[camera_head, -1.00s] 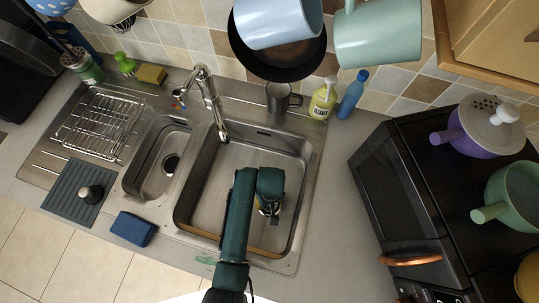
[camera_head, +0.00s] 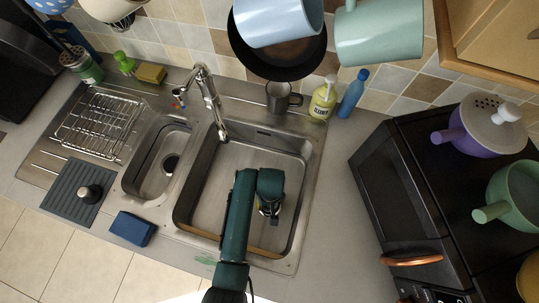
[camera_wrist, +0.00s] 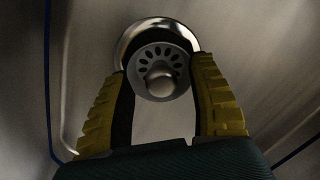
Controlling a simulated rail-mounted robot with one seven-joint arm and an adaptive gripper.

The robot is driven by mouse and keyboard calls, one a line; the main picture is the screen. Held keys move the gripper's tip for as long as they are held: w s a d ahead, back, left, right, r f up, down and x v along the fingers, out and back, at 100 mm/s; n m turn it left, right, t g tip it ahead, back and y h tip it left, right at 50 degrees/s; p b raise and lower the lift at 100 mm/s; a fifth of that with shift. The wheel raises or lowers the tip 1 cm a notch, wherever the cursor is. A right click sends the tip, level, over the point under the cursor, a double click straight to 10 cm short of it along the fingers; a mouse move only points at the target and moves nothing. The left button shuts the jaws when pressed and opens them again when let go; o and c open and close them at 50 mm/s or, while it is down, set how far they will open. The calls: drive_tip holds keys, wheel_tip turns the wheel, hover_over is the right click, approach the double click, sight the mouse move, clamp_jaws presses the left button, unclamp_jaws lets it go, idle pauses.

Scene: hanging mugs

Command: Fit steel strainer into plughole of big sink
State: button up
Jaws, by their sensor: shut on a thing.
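The steel strainer (camera_wrist: 160,72), a round disc with holes and a centre knob, shows in the wrist view between the yellow fingertips of my gripper (camera_wrist: 162,66). My gripper is shut on it. The plughole (camera_wrist: 150,25) of the big sink is a shiny ring just behind the strainer. The disc overlaps the opening, and a dark crescent shows along the far side. I cannot tell whether the strainer touches the rim. In the head view, my gripper (camera_head: 268,208) is down inside the big sink (camera_head: 225,165), and my arm hides the strainer and plughole there.
The small sink (camera_head: 150,180) with its own plughole lies to the left. A blue sponge (camera_head: 133,228) and a grey mat (camera_head: 65,190) with a knobbed stopper sit at the front left. Mugs hang above the back edge.

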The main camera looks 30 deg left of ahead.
drive_tip(key=shift+f, duration=0.4)
drive_tip(key=o, duration=1.1)
wheel_tip(320, 180, up, 12)
drive_tip(key=shift+w, duration=0.25)
